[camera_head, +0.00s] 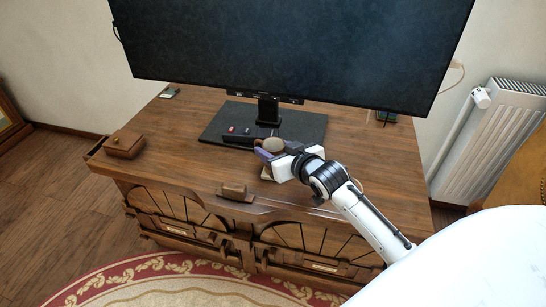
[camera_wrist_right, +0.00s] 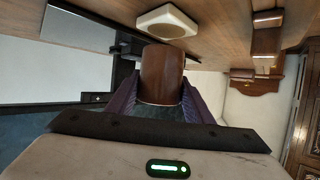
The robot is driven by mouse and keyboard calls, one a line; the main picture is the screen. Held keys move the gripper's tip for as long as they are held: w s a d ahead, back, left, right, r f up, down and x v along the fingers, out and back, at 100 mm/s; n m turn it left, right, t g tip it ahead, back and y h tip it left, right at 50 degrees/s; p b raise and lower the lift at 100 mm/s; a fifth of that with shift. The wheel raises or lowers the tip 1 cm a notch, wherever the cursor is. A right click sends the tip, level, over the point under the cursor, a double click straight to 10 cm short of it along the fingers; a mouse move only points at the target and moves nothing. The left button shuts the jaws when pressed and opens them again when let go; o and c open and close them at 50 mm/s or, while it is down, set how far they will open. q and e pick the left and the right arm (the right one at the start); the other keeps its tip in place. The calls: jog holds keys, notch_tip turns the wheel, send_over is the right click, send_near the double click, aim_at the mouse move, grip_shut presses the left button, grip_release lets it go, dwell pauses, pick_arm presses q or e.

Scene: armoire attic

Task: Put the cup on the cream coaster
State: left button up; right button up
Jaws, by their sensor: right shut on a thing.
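My right gripper (camera_head: 269,153) is shut on a brown cup (camera_head: 274,145) near the front of the wooden cabinet top. In the right wrist view, the brown cup (camera_wrist_right: 161,75) sits between the purple fingers (camera_wrist_right: 162,100). A cream coaster (camera_wrist_right: 167,22), square with a round recess, shows just beyond the cup in that view. In the head view only a bit of the cream coaster (camera_head: 266,174) shows beside and below the gripper, which hides the rest. I cannot tell the exact gap between cup and coaster. My left gripper is not in view.
A large television (camera_head: 290,50) stands on a dark base (camera_head: 225,118) behind the gripper, with a dark remote-like bar on it. A brown wooden box (camera_head: 124,145) is at the left. A small wooden piece (camera_head: 235,191) lies near the front edge. The right side of the top is clear.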

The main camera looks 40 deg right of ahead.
jog(key=shift+f, duration=1.05)
jog(key=shift+f, duration=0.1)
jog(key=o, duration=1.2)
